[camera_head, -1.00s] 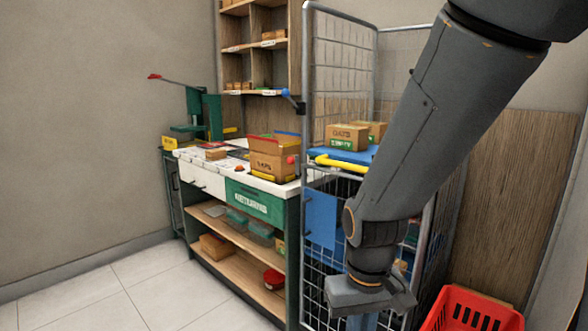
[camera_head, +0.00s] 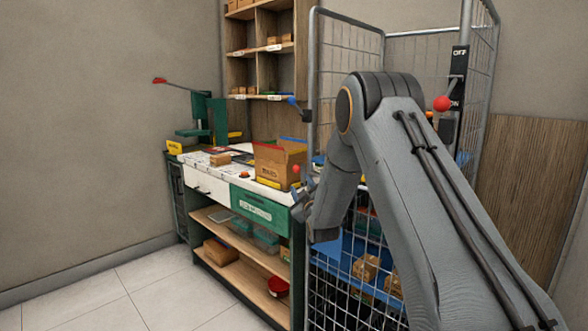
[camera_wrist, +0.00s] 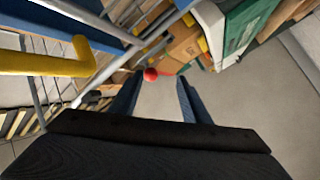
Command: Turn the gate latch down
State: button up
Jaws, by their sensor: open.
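A small red ball knob (camera_head: 296,169) shows beside the front left post of the wire cage (camera_head: 313,70), in front of a cardboard box. It also shows in the wrist view (camera_wrist: 150,74), beyond and roughly between my fingertips. I cannot tell for sure that this knob is the gate latch. My gripper (camera_head: 303,194) is just below the knob in the head view, with its fingers apart and nothing between them. In the wrist view my gripper (camera_wrist: 159,83) points at the knob. Contact with it cannot be told.
A blue-handled lever (camera_head: 298,104) is on the cage post above. A red-knobbed lever (camera_head: 442,103) stands by an OFF/ON plate at right. A yellow bar (camera_wrist: 45,60) lies left in the wrist view. The workbench (camera_head: 225,185) stands left of the cage; open floor lies before it.

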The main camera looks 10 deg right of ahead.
aim_at(297, 171)
jog(key=shift+w+r+n+t, duration=0.5)
jog(key=shift+w+r+t, duration=0.3)
jog(key=shift+t, duration=0.1)
jog(key=p+x, duration=0.1)
jog(key=x, duration=0.6)
jog(key=shift+w, duration=0.15)
grip_shut()
jog(key=shift+a, duration=0.25)
jog(key=shift+d, duration=0.15)
